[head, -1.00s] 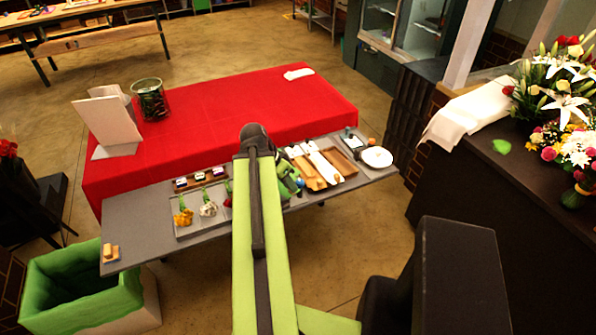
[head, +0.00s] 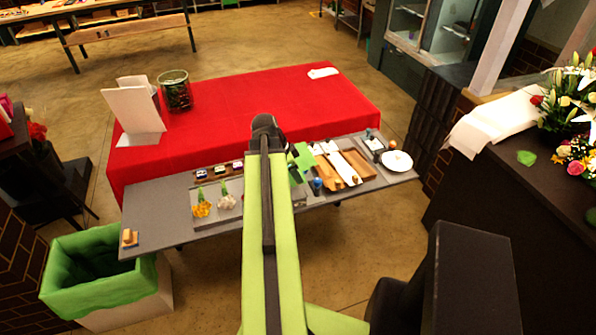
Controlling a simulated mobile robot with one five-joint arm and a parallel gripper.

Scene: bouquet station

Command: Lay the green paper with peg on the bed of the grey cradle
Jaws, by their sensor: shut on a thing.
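The green paper with peg (head: 303,157) shows as a green patch just right of my arm's end, over the grey table. My gripper (head: 294,173) is small and mostly hidden behind my arm; it is shut on the green paper with peg. A blue-topped knob (head: 317,185) shows just right of it; I cannot tell whether it is the paper's peg. I cannot make out the grey cradle for certain; my arm covers the middle of the table.
The narrow grey table (head: 160,222) carries a flower tray (head: 228,215) left of my arm. Wooden trays (head: 358,163), white strips (head: 345,168) and a white plate (head: 397,161) lie to the right. Behind is a red-covered table (head: 225,130); a green-lined bin (head: 75,298) stands front left.

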